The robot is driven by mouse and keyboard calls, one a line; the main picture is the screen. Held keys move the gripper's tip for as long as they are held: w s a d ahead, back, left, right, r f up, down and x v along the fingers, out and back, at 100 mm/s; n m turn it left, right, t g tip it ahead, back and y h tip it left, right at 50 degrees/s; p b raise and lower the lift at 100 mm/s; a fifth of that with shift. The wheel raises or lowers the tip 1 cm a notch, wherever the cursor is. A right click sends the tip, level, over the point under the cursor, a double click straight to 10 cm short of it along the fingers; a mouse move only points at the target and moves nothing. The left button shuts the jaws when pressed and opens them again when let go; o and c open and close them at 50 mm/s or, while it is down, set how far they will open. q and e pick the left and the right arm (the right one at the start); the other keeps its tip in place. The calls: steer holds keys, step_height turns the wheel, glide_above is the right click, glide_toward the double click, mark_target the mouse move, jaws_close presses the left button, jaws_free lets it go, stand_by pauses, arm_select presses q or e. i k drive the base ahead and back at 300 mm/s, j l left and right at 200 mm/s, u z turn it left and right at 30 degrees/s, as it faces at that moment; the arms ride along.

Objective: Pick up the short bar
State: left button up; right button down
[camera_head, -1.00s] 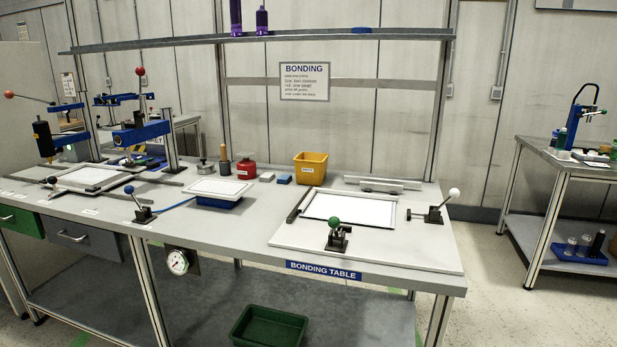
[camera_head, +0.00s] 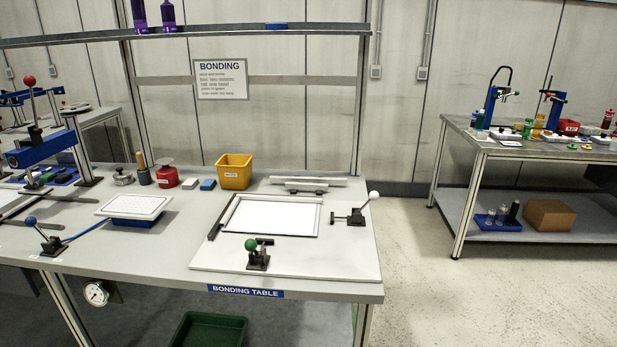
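Light grey metal bars (camera_head: 309,181) lie close together at the back of the bonding table, behind the framed white plate. A lower piece in front of them looks shorter, but I cannot tell clearly which one is the short bar. A dark bar (camera_head: 221,219) lies along the left edge of the framed white plate (camera_head: 268,216). Neither of my grippers shows in the head view.
The bonding table (camera_head: 150,262) carries a yellow bin (camera_head: 234,172), a red can (camera_head: 167,178), a white tray (camera_head: 134,206) and clamps with green (camera_head: 251,245) and white knobs. Open floor (camera_head: 420,290) lies to the right, before a second table (camera_head: 540,152).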

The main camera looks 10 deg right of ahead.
mark_target(288, 185)
steer(key=i+l, duration=0.3)
steer(key=l, duration=0.15)
steer(key=i+l, duration=0.3)
steer(key=l, duration=0.15)
steer(key=u, duration=0.3)
steer(key=i+l+u, duration=0.1)
steer(key=l+u, duration=1.65)
steer(key=k+j, duration=0.05)
steer(key=j, duration=0.05)
